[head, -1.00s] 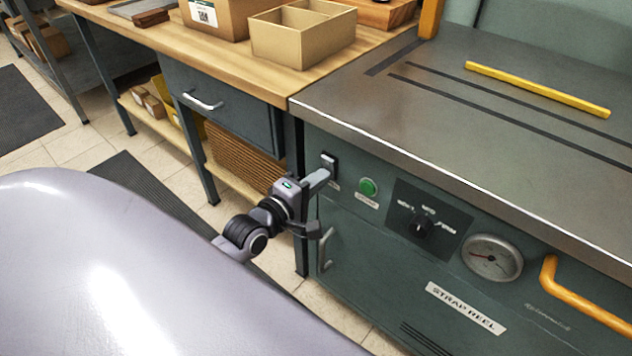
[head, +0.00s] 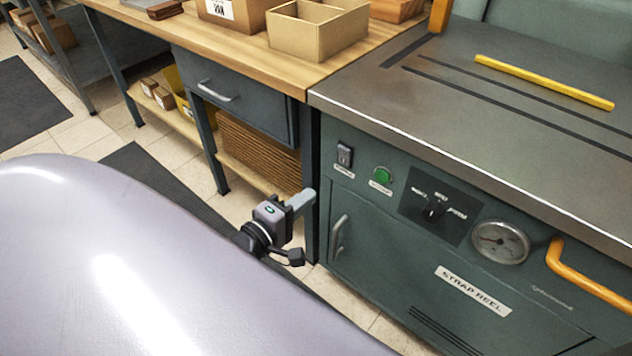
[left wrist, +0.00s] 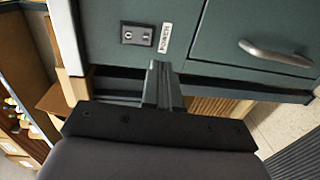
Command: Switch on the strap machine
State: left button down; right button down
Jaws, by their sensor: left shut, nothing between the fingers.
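The strap machine (head: 375,255) is a dark green cabinet with a steel top, at the right in the head view. Its power switch (head: 345,155) is a small black rocker at the upper left of the front panel, and it also shows in the left wrist view (left wrist: 137,34) beside a POWER label. A green button (head: 383,175) sits to the right of the switch. My left gripper (head: 308,198) is shut and empty, apart from the panel, lower and left of the switch. In the left wrist view its fingers (left wrist: 160,72) point towards the panel just below the switch. My right gripper is not in view.
A rotary dial (head: 434,209), a gauge (head: 500,242) and an orange handle (head: 590,280) are on the machine's front. A wooden workbench (head: 240,50) with a drawer (head: 235,95) adjoins it at the left. A yellow bar (head: 545,82) lies on the machine top.

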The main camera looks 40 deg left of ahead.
pick_arm(q)
jog(key=s, duration=0.4)
jog(key=shift+a+f, duration=0.2)
jog(key=shift+f, duration=0.1)
